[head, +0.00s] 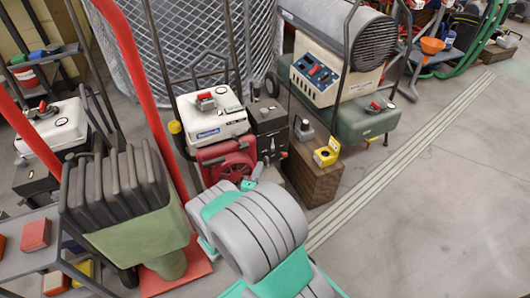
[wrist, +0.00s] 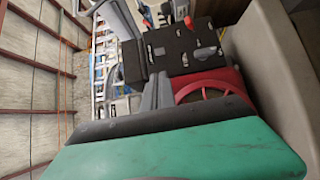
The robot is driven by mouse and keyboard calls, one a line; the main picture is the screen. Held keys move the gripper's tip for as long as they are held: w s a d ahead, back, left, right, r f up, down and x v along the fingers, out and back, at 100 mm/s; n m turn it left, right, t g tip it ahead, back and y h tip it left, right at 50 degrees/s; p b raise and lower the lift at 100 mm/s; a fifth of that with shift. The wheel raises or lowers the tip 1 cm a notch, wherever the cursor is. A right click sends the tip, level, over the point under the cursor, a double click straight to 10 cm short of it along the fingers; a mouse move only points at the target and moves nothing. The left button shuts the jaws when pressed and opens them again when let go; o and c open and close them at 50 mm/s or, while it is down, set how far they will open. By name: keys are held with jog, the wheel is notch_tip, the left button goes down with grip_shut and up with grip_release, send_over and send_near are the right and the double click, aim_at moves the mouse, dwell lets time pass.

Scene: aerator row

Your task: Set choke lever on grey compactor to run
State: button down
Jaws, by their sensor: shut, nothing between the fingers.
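The engine machine in the middle of the head view has a white tank (head: 212,122), a red recoil cover (head: 226,160) and a black box (head: 268,122) on its right side. I cannot tell whether this is the grey compactor. In the wrist view the black box (wrist: 180,45) shows small red and silver controls (wrist: 205,50), with the red cover (wrist: 210,85) below; which one is the choke lever, and its setting, is unclear. My gripper (head: 252,178) is shut and empty, just in front of the red cover; contact cannot be judged. My teal and grey arm hides the machine's lower part.
A green block with dark grey fins (head: 115,190) and red bars stands close on the left. A brown wooden box (head: 315,172) with a yellow item (head: 326,153) stands right of the machine, near a large heater (head: 318,75). Open floor (head: 450,190) lies right.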

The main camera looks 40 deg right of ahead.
aim_at(273, 144)
jog(key=b+x, duration=0.1)
jog(key=x, duration=0.8)
jog(key=shift+d, duration=0.15)
jog(key=shift+t, duration=0.3)
